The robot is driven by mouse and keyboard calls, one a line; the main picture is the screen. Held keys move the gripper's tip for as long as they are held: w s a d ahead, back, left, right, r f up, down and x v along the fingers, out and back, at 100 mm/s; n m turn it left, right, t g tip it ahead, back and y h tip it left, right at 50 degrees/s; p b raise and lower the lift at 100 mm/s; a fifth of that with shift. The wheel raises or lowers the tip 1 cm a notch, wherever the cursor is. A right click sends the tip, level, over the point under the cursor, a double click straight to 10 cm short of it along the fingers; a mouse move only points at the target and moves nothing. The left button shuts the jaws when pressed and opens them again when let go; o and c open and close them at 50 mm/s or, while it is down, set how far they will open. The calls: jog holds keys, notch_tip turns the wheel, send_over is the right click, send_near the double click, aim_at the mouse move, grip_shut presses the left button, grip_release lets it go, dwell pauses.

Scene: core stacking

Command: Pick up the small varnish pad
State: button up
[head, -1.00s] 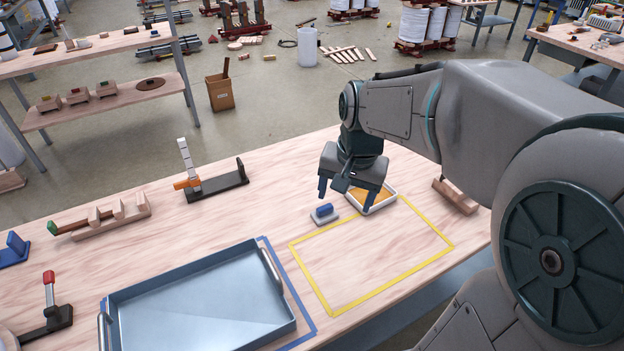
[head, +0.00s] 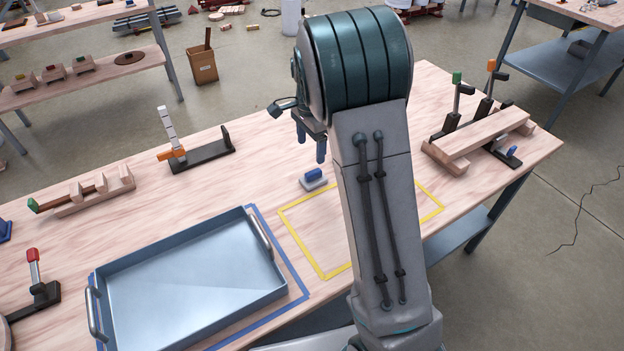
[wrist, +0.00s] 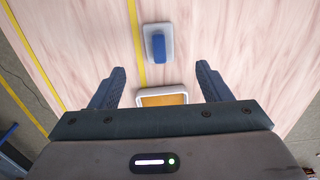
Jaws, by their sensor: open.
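The small varnish pad, a pale grey block with a blue grip (head: 314,179), lies flat on the wooden table at the back left corner of the yellow outline. In the wrist view the pad (wrist: 158,42) lies ahead of the fingertips, roughly centred between them and apart from both. In the wrist view both fingers of my gripper (wrist: 160,70) stand wide apart. A white-rimmed tray with an orange inside (wrist: 165,96) shows close to the gripper body; in the head view my arm hides it.
A blue-grey metal tray (head: 265,285) with handles fills the table's front left. A black stand with an orange clamp (head: 205,155) is behind it. Wooden blocks with clamps (head: 475,140) stand at the right end. The yellow-outlined area (head: 310,225) looks clear where visible.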

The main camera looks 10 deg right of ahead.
aim_at(310, 173)
notch_tip(310, 173, down, 6)
jog(key=shift+r, duration=0.2)
jog(key=shift+s+a+f, duration=0.1)
jog(key=shift+s+f, duration=0.05)
jog(key=shift+f, duration=2.6)
jog(key=c, duration=1.1)
